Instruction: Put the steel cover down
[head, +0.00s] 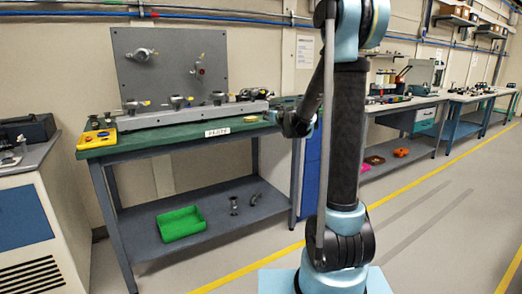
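My arm rises in the middle of the head view, and its wrist end reaches the right end of the green-topped bench (180,143). My gripper (277,117) is small, dark and partly hidden there by my own arm links. I cannot see whether its fingers are open or shut, or whether they hold anything. I cannot pick out the steel cover for certain. A grey metal rail assembly (190,116) with several valve-like fittings stands along the bench top, left of my gripper. A small yellow ring-like piece (250,119) lies near its right end.
A yellow tray (97,139) sits at the bench's left end. A grey upright panel (170,60) stands behind. The lower shelf (225,225) holds a green tray (181,223) and two metal fittings. More benches line the right wall. The floor (440,215) at right is clear.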

